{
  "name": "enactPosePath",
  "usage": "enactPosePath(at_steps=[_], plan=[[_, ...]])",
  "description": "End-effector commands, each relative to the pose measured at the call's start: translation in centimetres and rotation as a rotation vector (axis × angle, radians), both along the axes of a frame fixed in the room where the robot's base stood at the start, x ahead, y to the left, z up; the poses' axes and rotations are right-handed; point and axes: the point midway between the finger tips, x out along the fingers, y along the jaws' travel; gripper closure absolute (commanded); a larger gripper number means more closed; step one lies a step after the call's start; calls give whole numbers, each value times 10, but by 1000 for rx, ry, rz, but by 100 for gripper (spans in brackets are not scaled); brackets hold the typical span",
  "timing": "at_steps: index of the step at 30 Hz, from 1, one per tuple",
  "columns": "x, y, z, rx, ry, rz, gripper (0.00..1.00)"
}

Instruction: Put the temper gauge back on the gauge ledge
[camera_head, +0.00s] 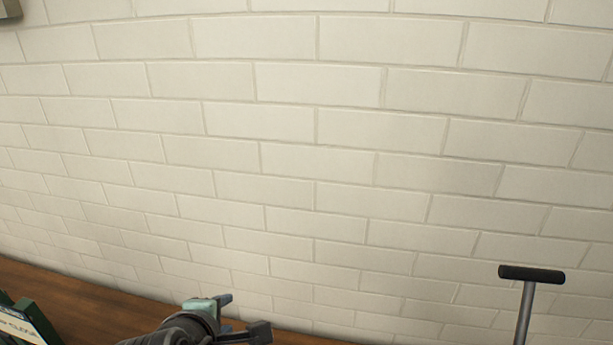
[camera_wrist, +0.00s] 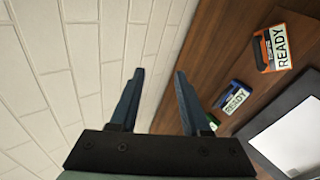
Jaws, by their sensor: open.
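My gripper (camera_wrist: 160,72) is open and empty, its two dark fingers apart in front of the tiled wall. In the head view my gripper (camera_head: 243,316) is at the bottom edge, over the wooden surface. In the wrist view, an orange item (camera_wrist: 263,50) and a blue item (camera_wrist: 224,94), each with a white READY label, are on the brown wood to the right of the fingers. A green item (camera_wrist: 213,122) is partly hidden behind the right finger. I cannot tell which, if any, is the temper gauge, and I cannot make out the gauge ledge.
A pale panel with a dark frame (camera_wrist: 290,138) is at the lower right in the wrist view. In the head view, a dark green labelled object (camera_head: 24,320) is cut off at lower left, on the wooden surface (camera_head: 90,303). A black T-handle (camera_head: 531,274) rises at right.

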Motion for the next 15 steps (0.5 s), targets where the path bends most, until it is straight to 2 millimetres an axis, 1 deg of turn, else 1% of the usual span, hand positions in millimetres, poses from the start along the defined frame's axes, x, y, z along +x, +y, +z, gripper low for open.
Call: enactPosePath(at_steps=[1,2,3,5,6,8,9,11,12,15], plan=[[19,-11,51,162,-154,-86,53],[27,-17,80,267,-242,-129,53],[34,-26,120,406,-355,-178,53],[36,-42,180,614,-515,-229,53],[32,-53,219,753,-618,-247,53],[19,-72,275,956,-760,-251,53],[6,-83,310,1086,-845,-237,53],[-17,-98,355,1262,-954,-199,53],[-34,-108,380,1364,-1016,-165,53],[-73,-124,425,1567,-1122,-67,53]])
